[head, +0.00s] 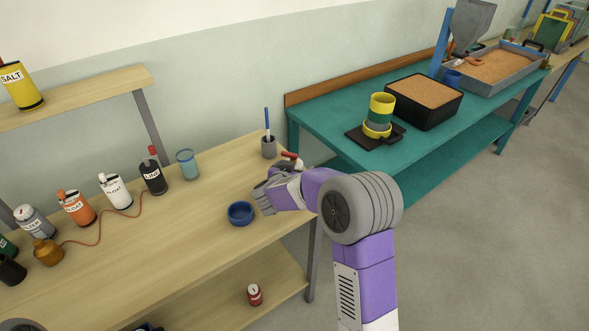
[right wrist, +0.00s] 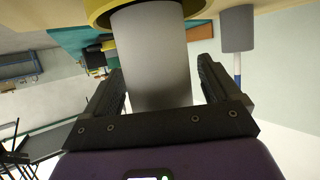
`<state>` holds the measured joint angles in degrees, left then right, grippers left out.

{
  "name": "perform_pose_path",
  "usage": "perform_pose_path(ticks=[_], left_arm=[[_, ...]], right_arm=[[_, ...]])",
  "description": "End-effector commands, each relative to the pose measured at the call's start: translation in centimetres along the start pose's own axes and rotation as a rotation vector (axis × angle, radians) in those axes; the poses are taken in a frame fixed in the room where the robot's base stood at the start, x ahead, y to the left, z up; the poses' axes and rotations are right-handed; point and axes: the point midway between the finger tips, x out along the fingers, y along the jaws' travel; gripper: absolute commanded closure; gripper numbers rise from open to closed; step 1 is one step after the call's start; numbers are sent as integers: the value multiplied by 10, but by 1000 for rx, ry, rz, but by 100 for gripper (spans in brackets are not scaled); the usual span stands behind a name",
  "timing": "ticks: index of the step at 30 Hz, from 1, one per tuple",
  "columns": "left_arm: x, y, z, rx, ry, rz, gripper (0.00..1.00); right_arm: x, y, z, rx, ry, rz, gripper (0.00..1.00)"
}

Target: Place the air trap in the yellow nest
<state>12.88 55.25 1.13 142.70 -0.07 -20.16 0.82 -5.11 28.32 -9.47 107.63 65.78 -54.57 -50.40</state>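The air trap appears as a pale grey-white cylinder (right wrist: 152,60) between the two black fingers of my right gripper (right wrist: 160,75) in the right wrist view, which is upside down. In the head view my right gripper (head: 279,178) is over the wooden bench's right end. A small red-and-white part (head: 292,160) shows just beyond it; the nest is hidden there. My left gripper is not seen.
A blue bowl (head: 240,213) and a grey pen cup (head: 268,147) stand close to my right gripper on the wooden bench (head: 185,225). Several bottles and a glass (head: 187,164) line its back. A teal table (head: 330,125) to the right carries a yellow-and-green stack (head: 381,106) and a sand tray (head: 425,92).

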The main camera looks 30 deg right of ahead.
Motion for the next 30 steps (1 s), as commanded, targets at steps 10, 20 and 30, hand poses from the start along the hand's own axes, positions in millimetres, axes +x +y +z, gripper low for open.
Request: perform_pose_path(ticks=[10, 20, 30], left_arm=[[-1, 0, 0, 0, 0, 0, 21], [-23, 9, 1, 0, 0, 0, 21], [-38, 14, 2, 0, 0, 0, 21]], right_arm=[[-2, 0, -5, 1, 1, -1, 9], [-65, -1, -7, -2, 0, -5, 9], [-117, 0, -5, 0, 1, -1, 9]])
